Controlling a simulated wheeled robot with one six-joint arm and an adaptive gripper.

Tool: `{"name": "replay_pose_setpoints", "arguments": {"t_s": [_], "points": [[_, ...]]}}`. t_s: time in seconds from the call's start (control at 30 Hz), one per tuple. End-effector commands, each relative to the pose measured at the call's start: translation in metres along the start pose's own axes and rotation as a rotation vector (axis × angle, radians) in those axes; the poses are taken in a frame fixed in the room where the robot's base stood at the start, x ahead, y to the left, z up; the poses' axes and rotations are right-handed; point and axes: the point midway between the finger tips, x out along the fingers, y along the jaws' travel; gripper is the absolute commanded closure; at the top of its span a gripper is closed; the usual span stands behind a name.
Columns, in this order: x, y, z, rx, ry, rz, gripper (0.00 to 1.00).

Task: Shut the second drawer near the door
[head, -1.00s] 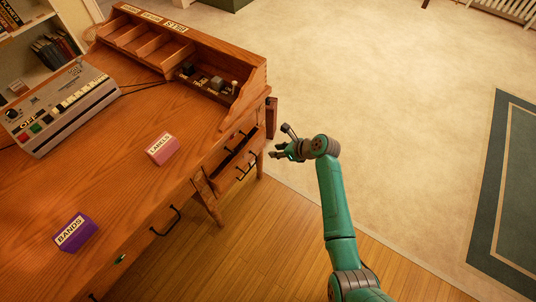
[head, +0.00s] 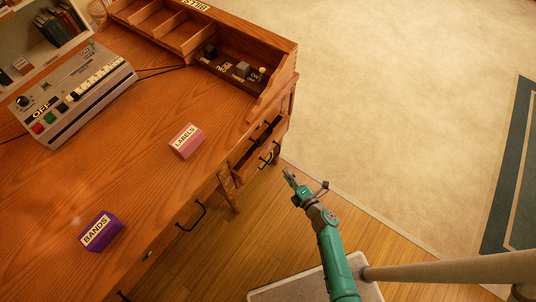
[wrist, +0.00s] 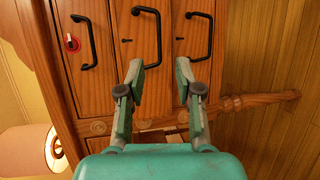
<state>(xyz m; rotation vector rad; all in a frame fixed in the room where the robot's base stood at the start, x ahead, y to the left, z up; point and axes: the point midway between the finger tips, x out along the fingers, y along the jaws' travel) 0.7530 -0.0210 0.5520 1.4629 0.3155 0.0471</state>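The wooden desk's right-hand drawer stack shows in the head view, with a drawer (head: 251,153) standing pulled out and its dark inside partly visible. My gripper (head: 290,177) is just right of and below that drawer in the head view, apart from it. In the wrist view, drawer fronts with black bar handles lie side by side: a left one (wrist: 73,75), a middle one (wrist: 137,55) and a right one (wrist: 190,52). My gripper (wrist: 159,76) is open and empty in front of them. Which front stands out is hard to tell there.
The desk top holds a pink LABELS box (head: 186,141), a purple BANDS box (head: 100,231) and a grey button machine (head: 75,95). A wooden desk leg (head: 229,187) stands below the drawers. Pale carpet (head: 400,110) to the right is open.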

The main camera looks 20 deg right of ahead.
Motion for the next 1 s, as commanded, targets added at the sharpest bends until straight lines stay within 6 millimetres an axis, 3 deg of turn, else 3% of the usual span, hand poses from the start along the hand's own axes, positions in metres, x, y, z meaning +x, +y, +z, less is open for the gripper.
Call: {"name": "replay_pose_setpoints", "arguments": {"t_s": [0.17,0.6,0.8,1.0], "points": [[0.017,0.001,0.000,0.002,0.001,0.002,0.65],[0.088,0.001,0.000,0.001,0.002,0.001,0.65],[0.104,0.001,0.000,0.000,0.001,0.001,0.65],[0.107,0.000,0.000,0.000,0.001,0.000,0.65]]}}
